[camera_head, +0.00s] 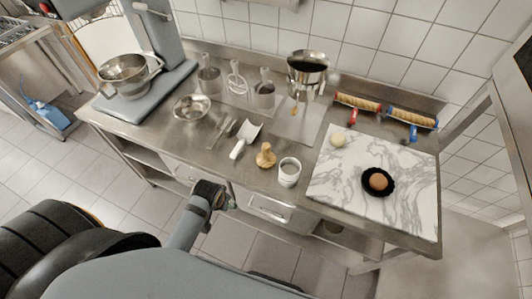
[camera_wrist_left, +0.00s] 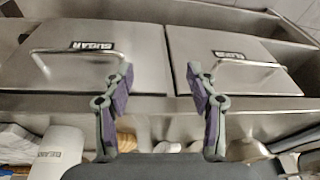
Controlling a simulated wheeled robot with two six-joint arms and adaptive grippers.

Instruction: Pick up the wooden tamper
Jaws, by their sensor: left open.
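A small wooden piece (camera_wrist_left: 125,138), apparently the tamper, shows behind one finger there and is partly hidden. My right gripper is not in view.
A marble board (camera_head: 400,206) holds a dark dish with a brown ball. A mixer (camera_head: 150,75) stands far left.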

